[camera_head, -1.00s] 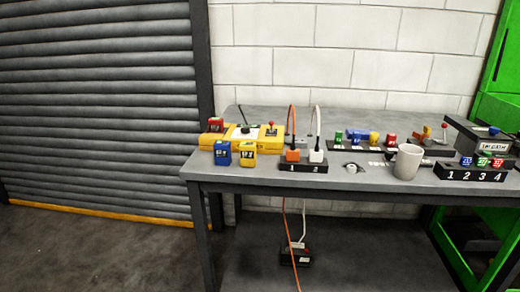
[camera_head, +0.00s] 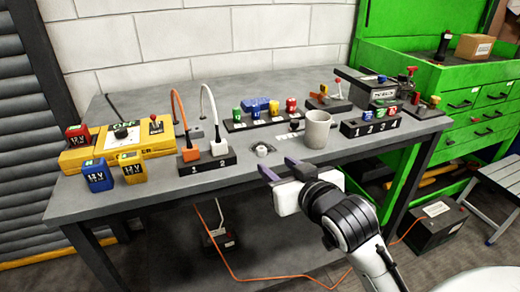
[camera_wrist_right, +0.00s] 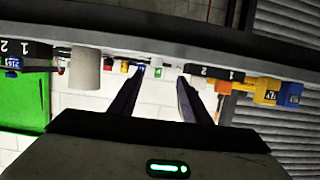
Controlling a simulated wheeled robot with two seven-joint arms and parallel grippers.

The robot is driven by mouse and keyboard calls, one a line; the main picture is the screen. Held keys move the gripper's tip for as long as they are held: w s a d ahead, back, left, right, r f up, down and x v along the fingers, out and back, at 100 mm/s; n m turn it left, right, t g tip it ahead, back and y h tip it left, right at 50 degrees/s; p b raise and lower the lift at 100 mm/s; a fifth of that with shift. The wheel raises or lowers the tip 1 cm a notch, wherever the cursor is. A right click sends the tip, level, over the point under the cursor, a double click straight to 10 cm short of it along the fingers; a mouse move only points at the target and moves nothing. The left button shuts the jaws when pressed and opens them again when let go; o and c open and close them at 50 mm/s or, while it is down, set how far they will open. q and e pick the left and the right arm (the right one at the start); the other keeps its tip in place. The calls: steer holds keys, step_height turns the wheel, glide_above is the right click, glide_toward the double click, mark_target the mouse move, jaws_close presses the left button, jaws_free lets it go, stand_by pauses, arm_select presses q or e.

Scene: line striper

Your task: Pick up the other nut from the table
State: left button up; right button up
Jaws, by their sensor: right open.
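A small silver round piece (camera_head: 262,149), which looks like a nut, lies near the front edge of the grey table (camera_head: 225,183) in the head view. It is too small to make out its shape. My right gripper (camera_head: 278,167) is at the table's front edge, just in front of this piece and apart from it. Its two dark fingers are open and empty. They also show spread in the right wrist view (camera_wrist_right: 161,74), where I cannot make out a nut between them. My left gripper is not in view.
A grey mug (camera_head: 317,130) stands right of the silver piece. A black socket block (camera_head: 207,164) with orange and white plugs is to its left. A numbered block (camera_head: 370,126), yellow charger (camera_head: 135,137) and battery packs (camera_head: 97,176) share the table. A green cabinet (camera_head: 455,95) is at right.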

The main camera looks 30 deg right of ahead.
glide_toward(262, 150)
steer(key=w, duration=0.2)
steer(key=x, duration=0.6)
steer(key=shift+d+f, duration=0.25)
steer(key=shift+f, duration=0.05)
steer(key=shift+s, duration=0.1)
jaws_close()
